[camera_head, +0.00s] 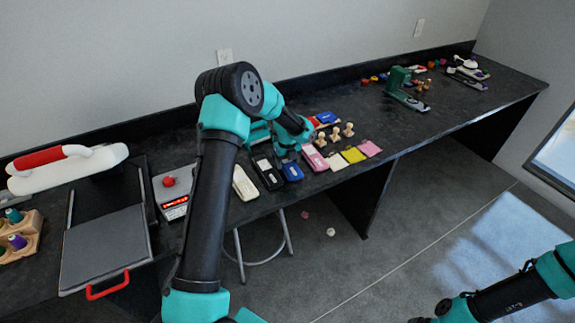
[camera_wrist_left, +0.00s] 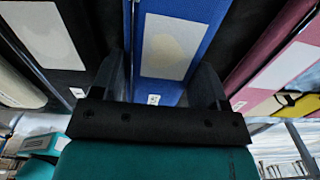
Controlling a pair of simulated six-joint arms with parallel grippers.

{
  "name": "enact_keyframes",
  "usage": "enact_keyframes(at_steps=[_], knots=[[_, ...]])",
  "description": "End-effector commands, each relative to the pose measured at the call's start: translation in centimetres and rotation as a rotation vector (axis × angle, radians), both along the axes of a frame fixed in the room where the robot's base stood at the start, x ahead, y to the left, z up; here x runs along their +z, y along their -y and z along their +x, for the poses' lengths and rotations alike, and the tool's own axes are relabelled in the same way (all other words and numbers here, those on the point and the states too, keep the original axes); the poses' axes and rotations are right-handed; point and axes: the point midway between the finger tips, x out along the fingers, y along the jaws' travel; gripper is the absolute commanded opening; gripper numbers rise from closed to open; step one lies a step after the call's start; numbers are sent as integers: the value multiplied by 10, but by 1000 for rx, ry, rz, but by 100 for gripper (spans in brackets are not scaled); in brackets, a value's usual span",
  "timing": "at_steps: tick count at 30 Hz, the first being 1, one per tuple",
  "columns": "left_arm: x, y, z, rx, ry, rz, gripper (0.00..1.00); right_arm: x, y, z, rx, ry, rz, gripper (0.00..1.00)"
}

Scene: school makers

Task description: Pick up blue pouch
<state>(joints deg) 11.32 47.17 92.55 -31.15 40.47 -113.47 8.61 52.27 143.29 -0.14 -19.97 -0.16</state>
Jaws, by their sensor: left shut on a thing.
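The blue pouch (camera_head: 292,172) is at the front edge of the dark worktop, between a black pouch (camera_head: 267,172) and a pink pouch (camera_head: 314,158). My left gripper (camera_head: 287,158) reaches down over it, and its fingers are largely hidden in the head view. In the left wrist view the blue pouch (camera_wrist_left: 172,45), with a pale label, sits between the two dark fingers of my left gripper (camera_wrist_left: 163,85), which is shut on it. I cannot tell whether it is clear of the worktop. My right arm shows at the lower right, but its gripper is out of view.
A cream pouch (camera_head: 245,183) lies left of the black one. Yellow (camera_head: 353,155) and light pink (camera_head: 370,149) cloth pieces lie to the right. Wooden pegs (camera_head: 334,134) stand behind. A scale-like device (camera_head: 174,190) and a paper press (camera_head: 105,250) are at left.

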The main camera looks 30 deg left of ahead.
Motion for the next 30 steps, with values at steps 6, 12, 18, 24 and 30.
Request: enact_keyframes(at_steps=[6,12,18,24,30], knots=[[1,0,0,0,0,0,45,0,0,0,0,0,0,93],[9,0,1,0,2,1,45,0,0,0,0,0,0,93],[31,0,1,1,3,0,45,0,0,0,0,0,0,93],[38,10,-16,-2,-2,0,45,0,0,0,0,0,0,93],[41,28,-46,-3,-2,0,45,0,0,0,0,0,0,93]])
